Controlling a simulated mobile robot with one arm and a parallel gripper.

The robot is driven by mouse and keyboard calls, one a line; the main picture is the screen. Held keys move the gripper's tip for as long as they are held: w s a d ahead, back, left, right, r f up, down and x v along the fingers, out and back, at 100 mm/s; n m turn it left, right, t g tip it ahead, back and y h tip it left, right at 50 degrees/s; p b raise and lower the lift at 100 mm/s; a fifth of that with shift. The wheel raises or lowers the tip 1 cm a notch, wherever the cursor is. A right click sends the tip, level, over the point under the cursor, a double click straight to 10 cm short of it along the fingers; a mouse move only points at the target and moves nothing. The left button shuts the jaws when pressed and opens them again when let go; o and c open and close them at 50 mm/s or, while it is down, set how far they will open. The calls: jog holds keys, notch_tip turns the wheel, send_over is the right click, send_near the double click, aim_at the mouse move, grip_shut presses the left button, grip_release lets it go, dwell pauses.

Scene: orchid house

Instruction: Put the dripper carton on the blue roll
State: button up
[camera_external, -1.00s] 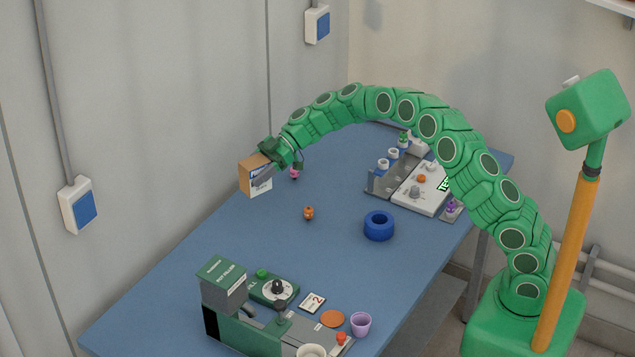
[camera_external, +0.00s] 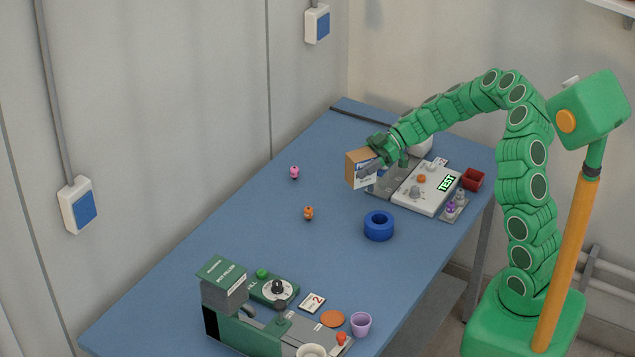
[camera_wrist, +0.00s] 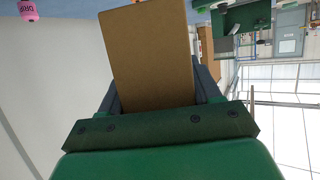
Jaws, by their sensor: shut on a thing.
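The dripper carton (camera_external: 359,168) is a brown cardboard box with a white and blue printed side. My gripper (camera_external: 374,164) is shut on it and holds it up above the far part of the table. In the wrist view the carton (camera_wrist: 150,55) sits between the two dark fingers (camera_wrist: 153,88), its plain brown face toward the camera. The blue roll (camera_external: 379,227) is a thick ring lying flat on the table, nearer the camera than the carton and slightly right of it. Nothing lies on the roll.
A white tester (camera_external: 425,189) with a TEST sign and a red box (camera_external: 472,179) stand right of the carton. Pink (camera_external: 294,172) and orange (camera_external: 308,213) small figures stand to the left. The green pot filler (camera_external: 226,285) is at the near end. The table around the roll is clear.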

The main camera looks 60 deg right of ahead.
jog(key=s+a+r+n+g, duration=0.1)
jog(key=s+a+r, duration=0.1)
jog(key=s, duration=0.6)
jog(key=s+a+r+y, duration=0.1)
jog(key=s+a+r, duration=0.2)
jog(key=s, duration=0.4)
jog(key=s+a+r+n+g, duration=0.1)
jog(key=s+a+r, duration=0.1)
jog(key=s, duration=0.6)
send_over(378, 218)
jog(key=shift+w+f, duration=0.1)
jog(key=shift+f, duration=6.4)
jog(key=shift+f, duration=0.15)
jog(key=o, duration=1.1)
